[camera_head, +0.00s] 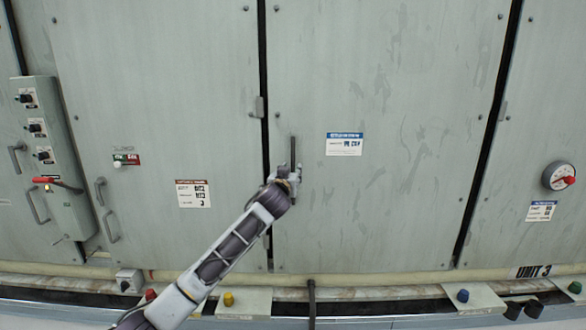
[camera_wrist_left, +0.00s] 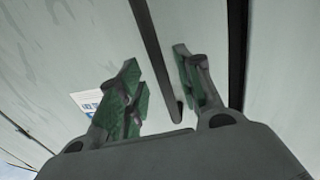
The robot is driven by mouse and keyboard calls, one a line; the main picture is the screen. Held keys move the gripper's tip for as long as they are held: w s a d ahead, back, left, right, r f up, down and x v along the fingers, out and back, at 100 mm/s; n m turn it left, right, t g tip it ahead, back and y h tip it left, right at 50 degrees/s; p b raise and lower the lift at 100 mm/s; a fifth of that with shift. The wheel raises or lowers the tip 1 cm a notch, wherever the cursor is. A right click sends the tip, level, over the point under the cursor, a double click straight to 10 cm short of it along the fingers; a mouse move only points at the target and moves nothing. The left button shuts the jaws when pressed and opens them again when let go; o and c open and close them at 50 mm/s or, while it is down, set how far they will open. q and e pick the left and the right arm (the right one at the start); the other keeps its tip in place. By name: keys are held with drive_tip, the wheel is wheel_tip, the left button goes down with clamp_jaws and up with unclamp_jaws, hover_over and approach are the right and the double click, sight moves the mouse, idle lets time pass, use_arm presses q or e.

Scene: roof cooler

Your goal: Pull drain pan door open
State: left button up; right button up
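A large pale grey door panel (camera_head: 400,210), which seems to be the drain pan door, fills the middle of the head view and looks flush with its neighbours. A dark upright bar handle (camera_head: 293,150) is near its left edge. My left gripper (camera_head: 290,180) is at the handle's lower part. In the left wrist view, the bar (camera_wrist_left: 150,35) runs between the two green-padded fingers of my left gripper (camera_wrist_left: 157,62), which are apart, with space visible on both sides of the bar. Contact at the bar's lower end is hard to judge. My right gripper is not in view.
Dark gaps (camera_head: 483,150) separate the panels. A control box (camera_head: 55,160) with knobs is at the left, and a round dial (camera_head: 558,176) at the right. A pale pipe (camera_head: 400,278) and a ledge with coloured caps run along the bottom. Space before the door's right part is clear.

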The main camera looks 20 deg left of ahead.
sight(293, 169)
use_arm(q)
drive_tip(key=shift+w+a+p, duration=0.15)
drive_tip(key=shift+w+p, duration=0.25)
drive_tip(key=shift+w, duration=1.3)
clamp_jaws()
